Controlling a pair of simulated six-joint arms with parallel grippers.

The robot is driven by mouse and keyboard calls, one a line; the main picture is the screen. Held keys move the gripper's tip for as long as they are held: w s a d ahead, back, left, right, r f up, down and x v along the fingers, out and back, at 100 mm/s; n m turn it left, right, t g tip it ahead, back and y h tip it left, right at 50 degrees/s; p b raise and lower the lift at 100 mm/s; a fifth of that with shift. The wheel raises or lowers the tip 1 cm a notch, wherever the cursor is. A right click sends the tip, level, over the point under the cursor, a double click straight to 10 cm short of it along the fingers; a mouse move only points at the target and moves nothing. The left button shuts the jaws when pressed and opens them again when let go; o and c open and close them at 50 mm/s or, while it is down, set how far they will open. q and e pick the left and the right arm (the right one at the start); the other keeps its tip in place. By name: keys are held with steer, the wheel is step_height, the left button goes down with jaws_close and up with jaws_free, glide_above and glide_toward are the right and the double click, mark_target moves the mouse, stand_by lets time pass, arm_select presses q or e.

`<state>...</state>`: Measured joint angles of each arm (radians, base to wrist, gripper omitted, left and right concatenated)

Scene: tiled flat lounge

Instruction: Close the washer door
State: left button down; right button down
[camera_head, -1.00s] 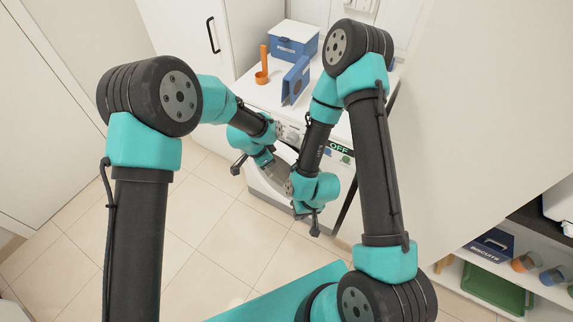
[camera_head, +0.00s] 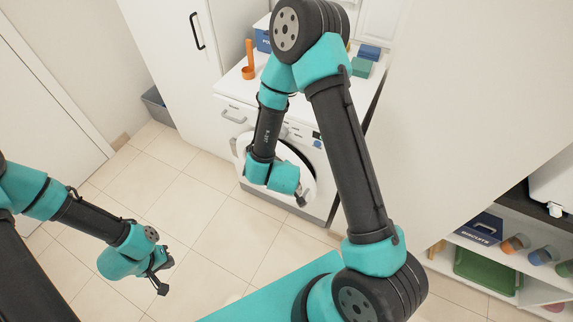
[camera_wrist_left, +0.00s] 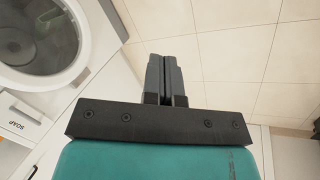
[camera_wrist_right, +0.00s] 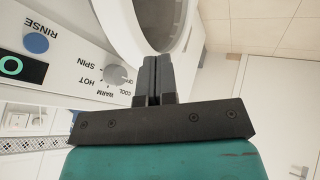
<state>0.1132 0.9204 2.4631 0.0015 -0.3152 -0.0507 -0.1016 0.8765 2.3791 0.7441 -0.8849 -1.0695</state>
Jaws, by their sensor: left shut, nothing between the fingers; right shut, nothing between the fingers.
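In the head view my right arm covers much of the door. My right gripper (camera_head: 300,199) is shut and empty in front of the door; its fingertips overlap the ring in its wrist view, but contact is unclear. I cannot tell how far the door stands open. My left gripper (camera_head: 163,282) is shut and empty over the floor, left of the washer.
An orange holder (camera_head: 249,68) and blue and green boxes (camera_head: 362,66) stand on the washer's top. A white cabinet (camera_head: 170,60) is to its left. An open shelf (camera_head: 470,245) with a green tray and cups is at right. The tiled floor (camera_head: 215,215) is clear.

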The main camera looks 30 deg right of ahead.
arm_select(q)
steer(key=shift+s+a+n, duration=0.5)
steer(key=shift+s+a, duration=0.1)
steer(key=shift+s, duration=0.25)
arm_select(e)
steer(key=shift+w+r, duration=0.15)
steer(key=shift+r, duration=0.15)
steer(key=w+d+f, duration=0.6)
steer(key=w+f, duration=0.1)
steer(key=f, duration=0.1)
steer(key=shift+w, duration=0.2)
